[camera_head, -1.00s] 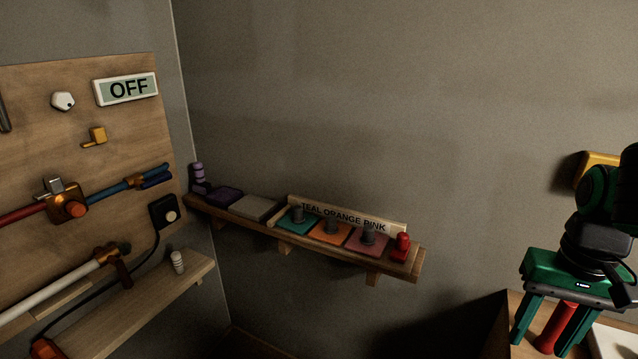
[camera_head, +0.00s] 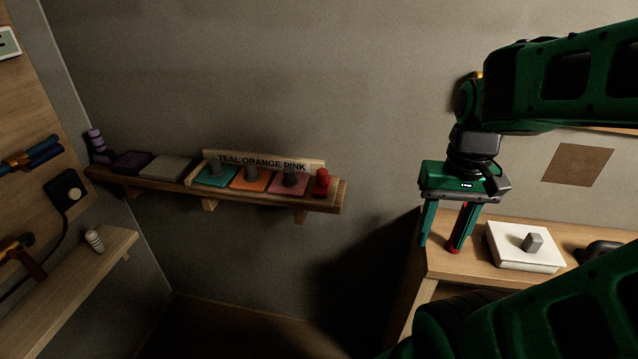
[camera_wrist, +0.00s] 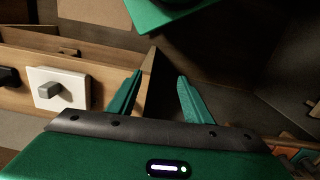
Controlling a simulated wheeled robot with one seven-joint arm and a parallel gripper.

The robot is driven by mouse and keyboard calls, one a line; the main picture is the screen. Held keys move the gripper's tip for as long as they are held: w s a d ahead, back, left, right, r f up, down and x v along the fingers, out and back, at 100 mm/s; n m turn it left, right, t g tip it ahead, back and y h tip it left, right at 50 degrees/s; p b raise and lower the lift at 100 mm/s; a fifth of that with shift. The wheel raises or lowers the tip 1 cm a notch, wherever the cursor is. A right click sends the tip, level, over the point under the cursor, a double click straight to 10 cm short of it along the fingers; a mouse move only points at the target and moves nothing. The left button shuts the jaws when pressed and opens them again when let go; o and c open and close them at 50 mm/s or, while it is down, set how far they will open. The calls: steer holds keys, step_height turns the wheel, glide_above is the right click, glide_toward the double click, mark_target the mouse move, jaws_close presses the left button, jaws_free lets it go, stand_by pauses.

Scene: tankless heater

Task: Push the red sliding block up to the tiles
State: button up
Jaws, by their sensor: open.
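The red sliding block (camera_head: 322,182) stands at the right end of a wooden wall shelf (camera_head: 337,199), just right of the pink tile (camera_head: 287,186). The orange tile (camera_head: 250,180) and teal tile (camera_head: 215,176) lie further left, each with a grey peg. A sign behind them reads "TEAL ORANGE PINK". My gripper (camera_head: 441,246) is open, fingers pointing down, well to the right of the block and apart from it. In the wrist view its fingers (camera_wrist: 160,76) are spread with nothing seen held. Coloured tiles show at that view's lower right corner; I cannot make out the block there.
A wooden table (camera_head: 450,263) with a white box (camera_head: 523,248) stands right, by my gripper. A red cylinder (camera_head: 463,228) shows beside the right finger. A grey tile (camera_head: 166,168) and purple tile (camera_head: 131,161) lie at the shelf's left. Open space lies between shelf and table.

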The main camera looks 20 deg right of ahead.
mark_target(322, 179)
stand_by(0.4)
steer(key=c, duration=0.3)
steer(key=shift+s+r, duration=0.25)
steer(key=c, duration=0.5)
steer(key=w+t, duration=0.1)
steer(key=w, duration=0.3)
steer(key=w+r+n+t, duration=0.1)
steer(key=w, duration=0.3)
steer(key=w+n+t+y, duration=0.1)
steer(key=w, duration=0.4)
steer(key=shift+d+r, duration=0.2)
steer(key=shift+d, duration=0.15)
jaws_close()
steer(key=w+r+n+t+y, duration=0.1)
steer(key=w+r+t+y, duration=0.2)
steer(key=w, duration=0.8)
steer(key=shift+n+t+h, duration=0.3)
steer(key=w+a+f, duration=0.4)
steer(key=f, duration=0.1)
steer(key=w+a+f, duration=0.1)
steer(key=w+f, duration=0.1)
steer(key=shift+w+a+f, duration=0.25)
steer(key=shift+a+f, duration=0.15)
steer(key=shift+w+a, duration=0.15)
steer(key=shift+a, duration=0.2)
